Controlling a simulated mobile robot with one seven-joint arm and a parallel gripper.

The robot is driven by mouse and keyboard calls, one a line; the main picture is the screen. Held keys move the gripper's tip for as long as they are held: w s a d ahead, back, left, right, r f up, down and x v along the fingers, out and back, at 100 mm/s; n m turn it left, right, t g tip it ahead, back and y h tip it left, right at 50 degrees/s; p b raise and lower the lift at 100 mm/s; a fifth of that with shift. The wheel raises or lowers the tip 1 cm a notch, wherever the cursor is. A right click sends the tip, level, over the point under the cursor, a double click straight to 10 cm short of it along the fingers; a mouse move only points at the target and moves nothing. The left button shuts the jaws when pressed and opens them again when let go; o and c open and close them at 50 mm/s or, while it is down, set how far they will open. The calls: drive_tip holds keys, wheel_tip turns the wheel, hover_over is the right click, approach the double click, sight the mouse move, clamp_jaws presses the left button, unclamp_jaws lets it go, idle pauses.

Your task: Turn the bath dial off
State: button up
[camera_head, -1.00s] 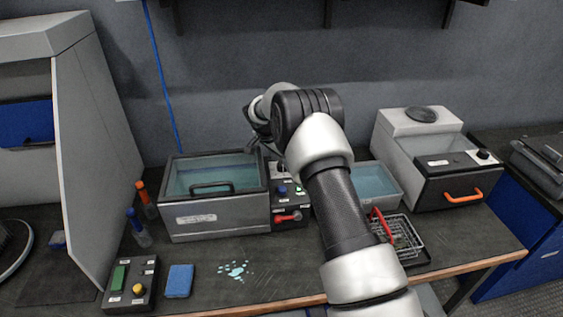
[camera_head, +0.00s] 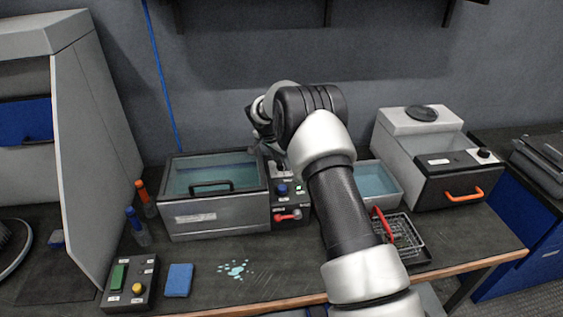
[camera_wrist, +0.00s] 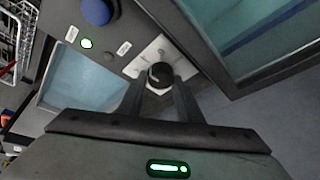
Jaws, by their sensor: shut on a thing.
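The bath (camera_head: 216,219) is a grey tank with a glass-topped lid and a black handle, at centre left on the bench. A dark control panel (camera_head: 289,224) stands on its right side. In the wrist view, a round black dial (camera_wrist: 160,73) sits on a white plate (camera_wrist: 149,56) beside the lid's edge. My gripper (camera_wrist: 161,82) is shut on this dial, one finger on each side. Its pointer mark cannot be read. In the head view my arm and wrist hide the dial.
A blue knob (camera_head: 282,189) and a red lever (camera_head: 288,215) are on the panel near the dial. An open tray of liquid (camera_head: 377,181) and a wire basket (camera_head: 405,237) stand to the right. A blue sponge (camera_head: 179,280) lies at the front left.

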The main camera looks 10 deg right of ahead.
drive_tip(key=n+y+b, duration=0.1)
drive_tip(key=n, duration=0.3)
drive_tip(key=shift+d+t+b, duration=0.15)
drive_tip(key=shift+t+b, duration=0.25)
drive_tip(key=n+y, duration=0.2)
drive_tip(key=n, duration=0.2)
drive_tip(key=shift+d+n, duration=0.15)
drive_tip(key=shift+n, duration=0.15)
drive_tip(key=n+y, duration=0.2)
drive_tip(key=n, duration=0.2)
drive_tip(key=shift+d, duration=0.1)
drive_tip(key=shift+w+n+g+y, duration=0.1)
drive_tip(key=shift+n+g+y, duration=0.4)
drive_tip(key=shift+n, duration=1.8)
drive_tip(key=o, duration=1)
drive_tip(key=shift+o, duration=0.2)
